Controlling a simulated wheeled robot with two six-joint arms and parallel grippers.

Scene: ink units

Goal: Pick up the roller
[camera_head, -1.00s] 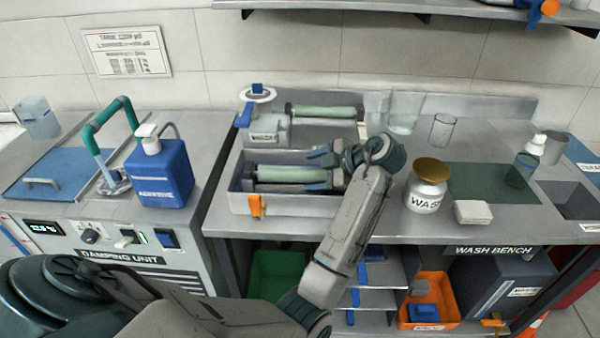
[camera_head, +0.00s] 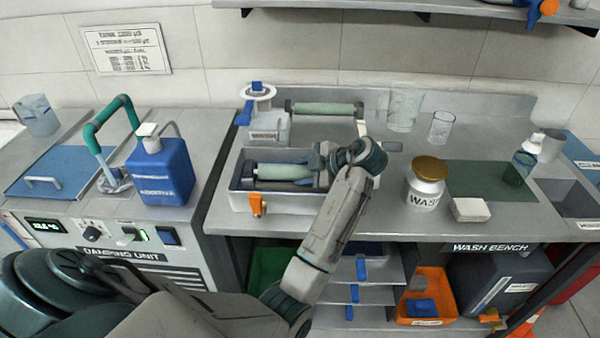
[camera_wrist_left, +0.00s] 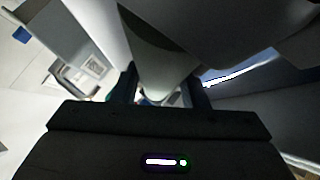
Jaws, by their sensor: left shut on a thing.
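The roller (camera_head: 282,171) is a pale green cylinder with dark ends. It lies along the grey tray (camera_head: 290,203) on the bench and still appears to be within its walls. My left gripper (camera_head: 313,168) is at the roller's right end, shut on it. In the left wrist view, the greenish roller (camera_wrist_left: 155,55) runs between the two dark fingers, and its far part is hidden. Whether the roller has lifted off its rests cannot be told. My right gripper is not in view.
A second pale green roller (camera_head: 328,108) sits on a stand behind the tray. A white jar (camera_head: 425,185) with a gold lid and a white block (camera_head: 470,209) stand to the right. A blue canister (camera_head: 161,172) stands on the left unit. Clear bench lies between tray and jar.

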